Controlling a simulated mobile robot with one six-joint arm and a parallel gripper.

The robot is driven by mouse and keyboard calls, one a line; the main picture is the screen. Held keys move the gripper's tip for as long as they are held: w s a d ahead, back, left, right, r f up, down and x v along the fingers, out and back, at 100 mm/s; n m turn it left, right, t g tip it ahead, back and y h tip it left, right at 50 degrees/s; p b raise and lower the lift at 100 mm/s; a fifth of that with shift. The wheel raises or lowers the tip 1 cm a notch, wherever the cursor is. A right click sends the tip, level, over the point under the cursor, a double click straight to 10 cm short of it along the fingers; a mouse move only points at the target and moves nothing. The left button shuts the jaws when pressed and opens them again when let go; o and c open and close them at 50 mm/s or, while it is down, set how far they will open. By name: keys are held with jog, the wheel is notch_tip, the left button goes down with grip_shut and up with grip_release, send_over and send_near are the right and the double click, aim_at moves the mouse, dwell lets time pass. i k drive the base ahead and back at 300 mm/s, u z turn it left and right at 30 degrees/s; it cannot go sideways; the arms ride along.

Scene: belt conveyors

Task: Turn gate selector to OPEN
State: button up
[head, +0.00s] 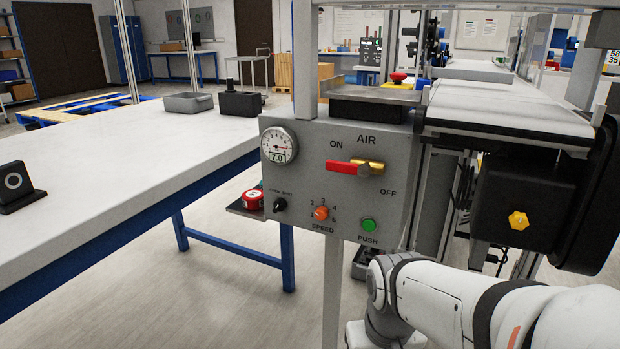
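The grey control panel (310,165) faces me at the middle of the head view. A small black knob (280,204) sits at its lower left, under small lettering that seems to read OPEN and SHUT. This looks like the gate selector; which word it points to is too small to tell. My white arm comes in from the lower right, in front of and below the panel. My gripper is not in view.
The panel also has a pressure gauge (279,145), a red AIR lever (345,167), an orange SPEED knob (321,212) and a green PUSH button (369,225). A red round object (253,199) sits beside the black knob. A white table (130,160) stands left, a conveyor (510,108) right.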

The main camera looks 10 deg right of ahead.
aim_at(280, 204)
jog(key=u, duration=2.6)
jog(key=k, duration=1)
jog(key=z, duration=0.75)
jog(key=i, duration=1)
